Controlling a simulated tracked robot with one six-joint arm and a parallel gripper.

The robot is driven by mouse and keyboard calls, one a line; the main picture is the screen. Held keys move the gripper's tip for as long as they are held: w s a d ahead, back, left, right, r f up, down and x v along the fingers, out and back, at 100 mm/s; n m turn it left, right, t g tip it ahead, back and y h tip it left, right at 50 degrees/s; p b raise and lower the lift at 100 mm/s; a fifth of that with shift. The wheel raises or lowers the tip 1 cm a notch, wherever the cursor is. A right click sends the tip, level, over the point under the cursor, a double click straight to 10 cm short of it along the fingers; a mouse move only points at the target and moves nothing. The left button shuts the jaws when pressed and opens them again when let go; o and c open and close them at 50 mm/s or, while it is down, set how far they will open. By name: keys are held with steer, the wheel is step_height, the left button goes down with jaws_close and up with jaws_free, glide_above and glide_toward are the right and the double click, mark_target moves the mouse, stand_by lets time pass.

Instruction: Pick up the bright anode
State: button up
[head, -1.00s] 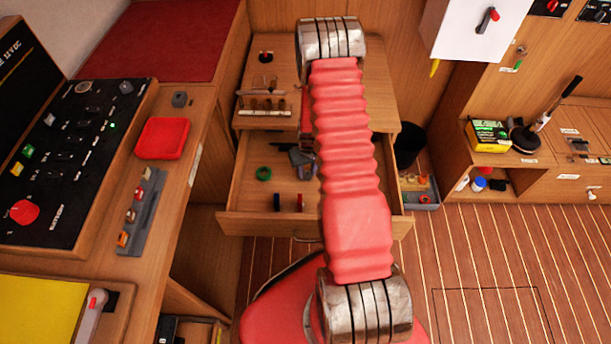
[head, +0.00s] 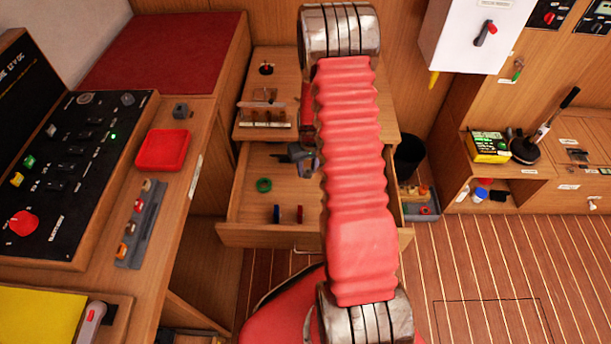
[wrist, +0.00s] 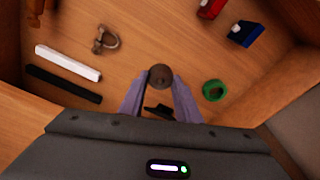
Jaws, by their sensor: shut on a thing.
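My gripper (wrist: 158,88) is over the open drawer (head: 240,232). Its two pale purple-grey fingers are closed around a round, dull brown-grey piece (wrist: 160,74), which shows at the fingertips. Its lower part is hidden between the fingers, and I cannot tell from its look whether it is the bright anode. In the drawer lie a white bar (wrist: 68,62) and a black bar (wrist: 63,83), left of my gripper. In the head view my red arm sleeve hides part of the drawer.
The drawer also holds a metal shackle (wrist: 104,40), a green ring (wrist: 213,90), a blue piece (wrist: 244,33) and a red piece (wrist: 210,8). A small rack (head: 264,117) stands on the top above it. A red tray (head: 163,150) is on the left counter.

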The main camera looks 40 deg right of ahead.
steer(key=shift+r, duration=0.7)
steer(key=shift+w+a+r, duration=0.2)
steer(key=shift+a+r, duration=0.05)
steer(key=w+a+r+n, duration=0.1)
steer(key=w+a+r, duration=0.1)
steer(key=a+r, duration=0.9)
steer(key=w+a+r+n, duration=0.1)
steer(key=w+a+r, duration=0.2)
steer(key=a+r, duration=0.8)
steer(key=shift+w+a+r+n, duration=0.25)
steer(key=shift+w+a+n, duration=0.15)
steer(key=shift+a, duration=0.85)
steer(key=shift+s, duration=0.1)
